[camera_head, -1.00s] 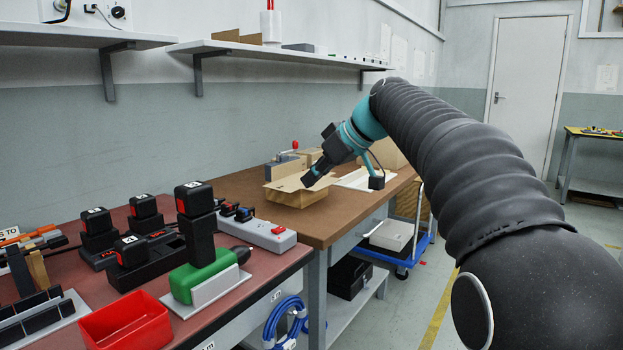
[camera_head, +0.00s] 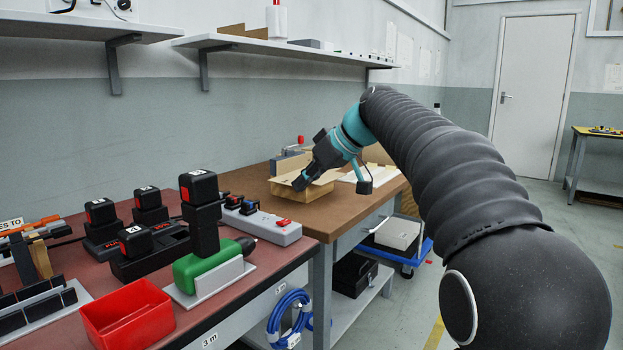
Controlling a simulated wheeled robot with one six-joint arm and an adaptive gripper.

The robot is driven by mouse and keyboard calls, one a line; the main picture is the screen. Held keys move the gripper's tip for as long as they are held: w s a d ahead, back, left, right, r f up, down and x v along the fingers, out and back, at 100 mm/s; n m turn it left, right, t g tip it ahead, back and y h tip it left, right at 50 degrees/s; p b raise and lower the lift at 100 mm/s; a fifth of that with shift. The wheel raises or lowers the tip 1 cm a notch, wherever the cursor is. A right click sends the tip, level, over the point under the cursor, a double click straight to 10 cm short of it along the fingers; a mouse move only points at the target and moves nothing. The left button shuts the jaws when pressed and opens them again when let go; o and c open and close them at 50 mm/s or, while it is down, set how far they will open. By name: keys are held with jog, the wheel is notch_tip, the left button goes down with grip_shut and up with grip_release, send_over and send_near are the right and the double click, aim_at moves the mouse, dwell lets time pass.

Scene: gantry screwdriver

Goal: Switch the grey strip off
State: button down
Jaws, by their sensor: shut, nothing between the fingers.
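The grey power strip (camera_head: 262,225) lies at the back right of the red-topped bench. It has a red switch (camera_head: 284,222) near its right end and dark plugs with blue parts toward its left end. Whether the switch is lit or which way it is tipped is too small to tell. My gripper (camera_head: 299,184) is shut and empty.
A green drill (camera_head: 205,268) with a black battery stands in a holder before the strip. Battery chargers (camera_head: 150,250) stand to its left, and a red bin (camera_head: 127,318) is in front. A shelf (camera_head: 280,50) runs above.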

aim_at(279, 221)
jog(key=x, duration=0.5)
jog(key=shift+f, duration=0.1)
jog(key=shift+s+a+f+b, duration=0.15)
jog(key=shift+f+b, duration=0.55)
jog(key=shift+f, duration=1.25)
